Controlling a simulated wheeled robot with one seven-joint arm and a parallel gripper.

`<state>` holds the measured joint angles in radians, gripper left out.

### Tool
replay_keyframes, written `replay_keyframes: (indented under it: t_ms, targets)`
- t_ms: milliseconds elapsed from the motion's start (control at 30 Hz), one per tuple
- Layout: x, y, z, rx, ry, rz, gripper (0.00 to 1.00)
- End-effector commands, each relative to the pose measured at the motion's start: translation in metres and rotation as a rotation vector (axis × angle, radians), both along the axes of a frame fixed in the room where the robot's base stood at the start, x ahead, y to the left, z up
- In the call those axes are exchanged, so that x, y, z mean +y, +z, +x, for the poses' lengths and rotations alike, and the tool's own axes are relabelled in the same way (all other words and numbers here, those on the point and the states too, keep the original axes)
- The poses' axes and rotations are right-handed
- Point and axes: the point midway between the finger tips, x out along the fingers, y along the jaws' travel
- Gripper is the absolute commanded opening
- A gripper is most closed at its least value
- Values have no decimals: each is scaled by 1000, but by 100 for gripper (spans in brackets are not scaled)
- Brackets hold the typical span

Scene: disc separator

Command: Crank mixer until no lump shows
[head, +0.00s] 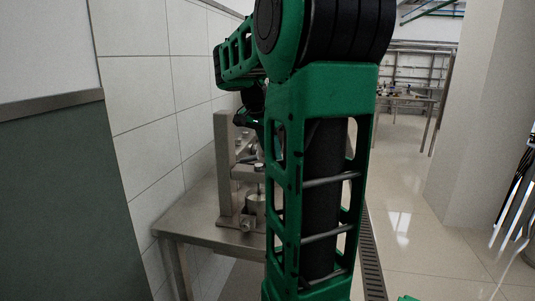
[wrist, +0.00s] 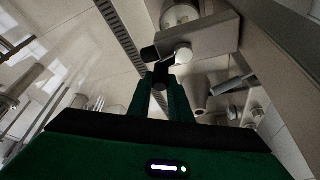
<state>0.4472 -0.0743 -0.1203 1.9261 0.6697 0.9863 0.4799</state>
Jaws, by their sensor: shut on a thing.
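The mixer, a grey metal stand (head: 225,165) with arms and a small round cup (head: 256,202), stands on a steel table beside the tiled wall. In the wrist view its metal block (wrist: 212,38) and a pale round hub (wrist: 183,54) show just past my fingers. A round vessel (wrist: 180,15) with a pale inside is cut off at the top edge; I cannot tell whether it holds lumps. My gripper (wrist: 164,82) is shut on a dark crank handle (wrist: 161,70) beside the hub. In the head view my arm hides the fingertips and crank.
The steel table (head: 205,228) has its front edge close to my arm. The tiled wall (head: 140,90) closes off the left. A floor drain (head: 371,255) runs along the right of my arm, with open floor (head: 410,230) beyond it. Metal cylinders (wrist: 200,95) show near my fingers.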

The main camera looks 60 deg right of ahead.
Motion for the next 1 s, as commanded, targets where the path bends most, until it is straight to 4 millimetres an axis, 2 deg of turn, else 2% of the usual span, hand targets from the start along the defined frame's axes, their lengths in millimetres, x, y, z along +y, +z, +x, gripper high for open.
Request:
replay_keyframes:
  t_ms: [33,700,1000]
  targets:
    - [4,0,4,0,-28,2,0]
    - [27,0,-2,-2,-655,0,0]
    - [34,1,-2,-3,-866,0,0]
